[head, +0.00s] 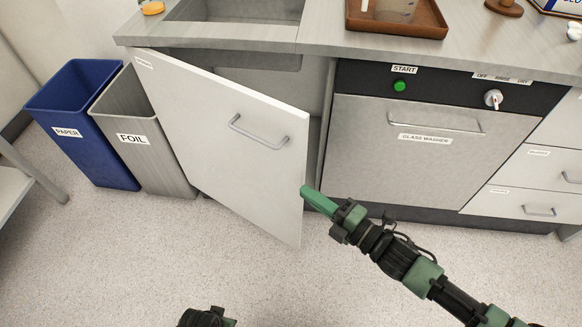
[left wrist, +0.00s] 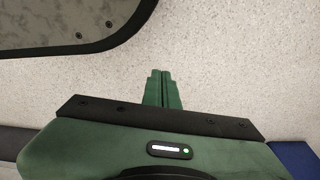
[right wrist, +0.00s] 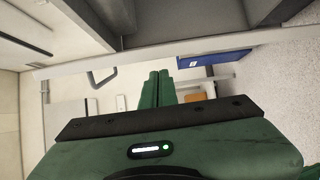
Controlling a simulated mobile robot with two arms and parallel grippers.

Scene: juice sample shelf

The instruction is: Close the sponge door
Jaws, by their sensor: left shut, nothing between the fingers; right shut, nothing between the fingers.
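The sponge door (head: 215,135) is a white cabinet door under the sink. It stands ajar, swung out towards me, with a grey bar handle (head: 258,132) on its front. My right gripper (head: 308,192) is shut and empty, its green fingertips at the door's free right edge, by the inner side. I cannot tell whether they touch it. The right wrist view also shows these fingers (right wrist: 157,88) near a pale edge. My left gripper (left wrist: 160,85) is shut and empty over the speckled floor in the left wrist view. Only part of the left arm shows at the head view's bottom.
A blue PAPER bin (head: 85,120) and a grey FOIL bin (head: 145,135) stand left of the door. The glass washer (head: 400,150) is to the right. A brown tray (head: 425,22) sits on the counter (head: 325,35). The floor in front is clear.

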